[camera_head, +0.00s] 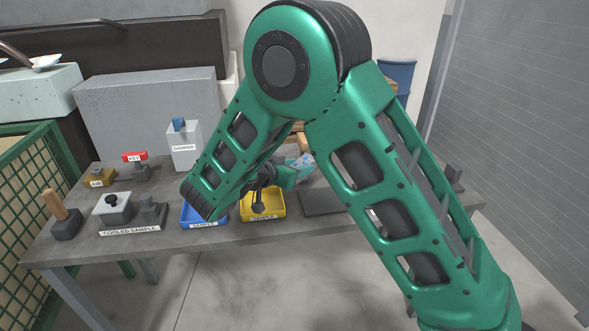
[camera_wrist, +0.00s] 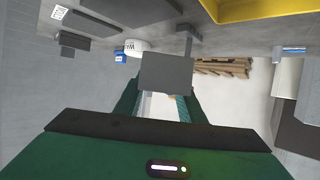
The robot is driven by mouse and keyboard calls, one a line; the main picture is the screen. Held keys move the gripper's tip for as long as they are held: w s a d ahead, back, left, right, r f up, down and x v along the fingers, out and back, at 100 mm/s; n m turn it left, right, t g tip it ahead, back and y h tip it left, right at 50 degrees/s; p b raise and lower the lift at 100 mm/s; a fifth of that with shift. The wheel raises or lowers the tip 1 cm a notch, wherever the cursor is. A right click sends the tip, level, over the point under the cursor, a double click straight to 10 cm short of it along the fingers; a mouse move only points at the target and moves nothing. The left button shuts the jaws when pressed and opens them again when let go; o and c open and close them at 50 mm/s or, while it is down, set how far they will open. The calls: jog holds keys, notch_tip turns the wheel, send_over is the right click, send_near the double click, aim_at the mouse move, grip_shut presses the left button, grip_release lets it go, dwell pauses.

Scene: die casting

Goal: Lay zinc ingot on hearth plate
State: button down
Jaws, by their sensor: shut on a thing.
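My gripper (camera_wrist: 164,102) is shut on a flat grey block, which looks like the zinc ingot (camera_wrist: 166,71). The block sits squarely at the fingertips in the wrist view, its broad face toward the camera. In the head view my arm folds over the table and mostly hides the gripper; the block cannot be made out there. A dark flat plate, which may be the hearth plate (camera_head: 321,202), lies on the table right of the yellow tray. My arm partly covers its right side.
On the grey table (camera_head: 150,252) stand a blue tray (camera_head: 187,218), a yellow tray (camera_head: 276,203), a damper box (camera_head: 184,155), a red key block (camera_head: 134,156), and a cooled-sample stand (camera_head: 112,213). A green mesh fence (camera_head: 22,205) is at left. Pallets (camera_wrist: 222,67) show in the wrist view.

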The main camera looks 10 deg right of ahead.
send_over(323, 199)
notch_tip(323, 199, down, 5)
jog(key=shift+r, duration=0.2)
jog(key=shift+f, duration=2)
jog(key=c, duration=1.2)
grip_release()
jog(key=shift+f, duration=0.15)
jog(key=shift+o, duration=0.2)
jog(key=v, duration=1.2)
jog(key=shift+s, duration=0.1)
